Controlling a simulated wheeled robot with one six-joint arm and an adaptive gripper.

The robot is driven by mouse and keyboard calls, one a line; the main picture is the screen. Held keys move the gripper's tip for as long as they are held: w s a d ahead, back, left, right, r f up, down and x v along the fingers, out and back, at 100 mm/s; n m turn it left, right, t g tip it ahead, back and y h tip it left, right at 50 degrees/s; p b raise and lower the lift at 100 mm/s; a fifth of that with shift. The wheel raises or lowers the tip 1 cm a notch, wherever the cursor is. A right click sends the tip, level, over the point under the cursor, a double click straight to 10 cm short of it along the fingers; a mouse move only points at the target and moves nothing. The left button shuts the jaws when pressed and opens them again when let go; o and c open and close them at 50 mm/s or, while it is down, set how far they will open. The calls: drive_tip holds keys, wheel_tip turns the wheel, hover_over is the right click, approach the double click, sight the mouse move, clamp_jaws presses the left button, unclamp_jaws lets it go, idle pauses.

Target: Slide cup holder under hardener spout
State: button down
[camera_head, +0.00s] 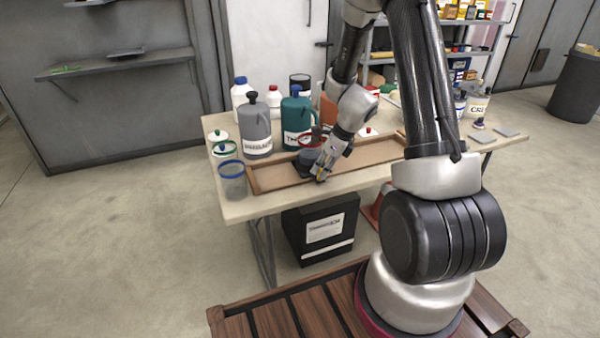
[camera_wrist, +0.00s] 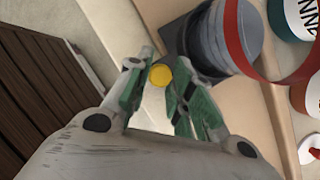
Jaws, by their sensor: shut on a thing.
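The cup holder is a dark grey block (camera_wrist: 188,36) in the wooden tray on the table. A clear cup with a red rim (camera_head: 312,135) stands on it. My gripper (camera_head: 321,176) reaches down at the holder's front right side. In the wrist view its green-padded fingers (camera_wrist: 153,98) are closed around a yellow round knob (camera_wrist: 160,77) beside the dark block. The grey jug (camera_head: 257,128), whose label seems to read hardener, stands behind the tray, left of the holder. The teal thinner jug (camera_head: 296,115) stands right behind the holder. The hardener spout is not clearly visible.
The wooden tray (camera_head: 272,180) has raised edges and bare floor left and right of the holder. A blue-rimmed cup (camera_head: 232,182) and a green-rimmed cup (camera_head: 218,136) stand left of the tray. White bottles (camera_head: 241,93) stand behind the jugs.

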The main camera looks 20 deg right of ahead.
drive_tip(key=d, duration=1.8)
drive_tip(key=shift+d, duration=0.1)
drive_tip(key=c, duration=1.3)
unclamp_jaws()
drive_tip(key=shift+o, duration=0.2)
drive_tip(key=v, duration=1.2)
